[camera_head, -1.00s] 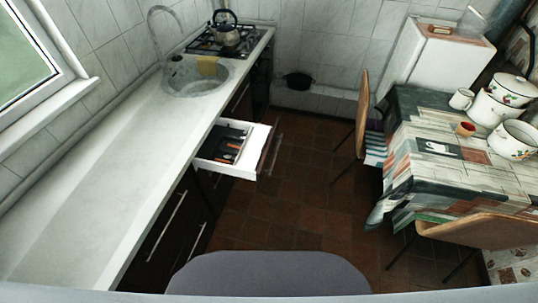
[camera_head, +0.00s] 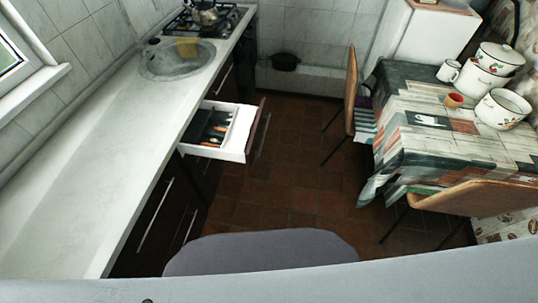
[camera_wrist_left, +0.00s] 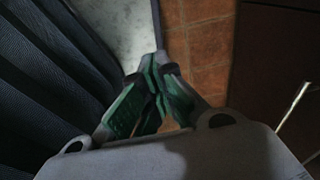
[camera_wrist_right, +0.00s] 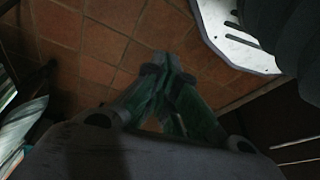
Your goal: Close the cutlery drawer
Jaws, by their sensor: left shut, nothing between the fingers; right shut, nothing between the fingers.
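The cutlery drawer (camera_head: 235,152) stands pulled out from the dark cabinets under the counter, left of the middle in the head view. It has white sides and a dark front (camera_head: 257,130) with a long bar handle (camera_head: 263,137). A dark tray (camera_head: 212,128) with cutlery lies in it. Neither gripper shows in the head view. My left gripper (camera_wrist_left: 155,58) is shut and empty in the left wrist view, above tiled floor and a pale strip. My right gripper (camera_wrist_right: 168,62) is shut and empty in the right wrist view, over floor tiles. Neither touches the drawer.
The pale counter (camera_head: 100,165) runs along the left, with a sink (camera_head: 177,60) and stove. A table (camera_head: 420,130) with enamel pots (camera_head: 503,109) stands right, with chairs (camera_head: 352,90) beside it. The tiled floor (camera_head: 300,185) between is free.

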